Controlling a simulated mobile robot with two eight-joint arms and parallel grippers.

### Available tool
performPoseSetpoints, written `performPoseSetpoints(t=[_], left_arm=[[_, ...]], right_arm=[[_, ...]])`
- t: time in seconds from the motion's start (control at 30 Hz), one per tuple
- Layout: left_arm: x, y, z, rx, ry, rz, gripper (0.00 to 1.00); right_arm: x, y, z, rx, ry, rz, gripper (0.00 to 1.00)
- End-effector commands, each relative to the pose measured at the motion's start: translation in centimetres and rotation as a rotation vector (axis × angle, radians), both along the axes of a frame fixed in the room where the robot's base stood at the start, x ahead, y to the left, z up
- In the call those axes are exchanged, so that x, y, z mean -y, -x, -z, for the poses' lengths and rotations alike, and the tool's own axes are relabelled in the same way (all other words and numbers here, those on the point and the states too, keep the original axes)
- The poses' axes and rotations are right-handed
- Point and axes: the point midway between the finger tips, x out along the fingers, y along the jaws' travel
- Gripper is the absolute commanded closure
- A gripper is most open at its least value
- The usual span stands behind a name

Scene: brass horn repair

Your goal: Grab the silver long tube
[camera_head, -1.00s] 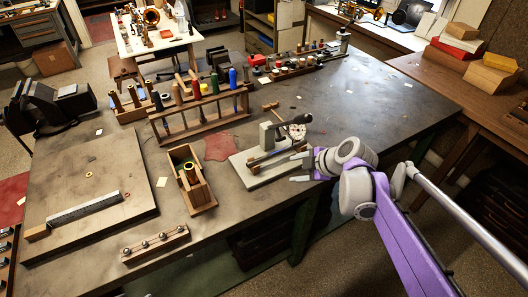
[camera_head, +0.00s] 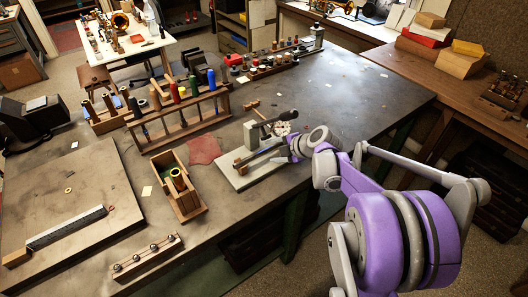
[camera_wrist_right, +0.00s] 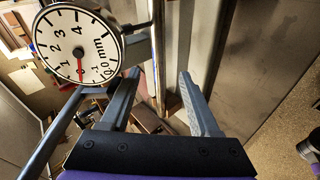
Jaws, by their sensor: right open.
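A silver long tube lies on a measuring fixture (camera_head: 232,178) with a pale base, wooden supports and a dial gauge (camera_head: 283,128). In the right wrist view a thin shiny silver tube (camera_wrist_right: 158,50) runs upward from between my fingers, beside the dial gauge (camera_wrist_right: 78,46). My right gripper (camera_head: 284,154) is at the fixture's right end. Its fingers (camera_wrist_right: 159,76) are apart, one on each side of the thin tube, with visible gaps. In the head view the gripper's fingers partly hide the tube. My left gripper is not in view.
A wooden box (camera_head: 178,188) stands left of the fixture, and a wooden tool rack (camera_head: 185,118) behind it. A wooden strip with several balls (camera_head: 147,257) lies near the front edge.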

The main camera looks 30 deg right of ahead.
Motion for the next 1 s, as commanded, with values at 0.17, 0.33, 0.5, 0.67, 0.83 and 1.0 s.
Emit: performPoseSetpoints(t=[0.17,0.33,0.5,0.67,0.83,1.0], left_arm=[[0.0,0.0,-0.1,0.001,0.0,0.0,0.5],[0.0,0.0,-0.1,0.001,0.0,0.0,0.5],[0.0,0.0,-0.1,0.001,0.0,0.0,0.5],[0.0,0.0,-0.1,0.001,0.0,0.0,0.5],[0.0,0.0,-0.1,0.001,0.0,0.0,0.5],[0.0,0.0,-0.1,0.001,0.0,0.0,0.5]], right_arm=[[-0.5,-1.8,1.5,-0.001,0.0,-0.002,0.38],[-0.6,-2.1,1.8,0.0,0.001,-0.001,0.38],[-0.6,-2.1,1.8,0.0,0.001,-0.001,0.47],[-0.6,-2.1,1.7,0.0,0.001,-0.001,0.76],[-0.6,-2.1,1.7,0.0,0.001,-0.001,1.0],[-0.6,-2.1,1.7,0.0,0.0,0.0,1.0]])
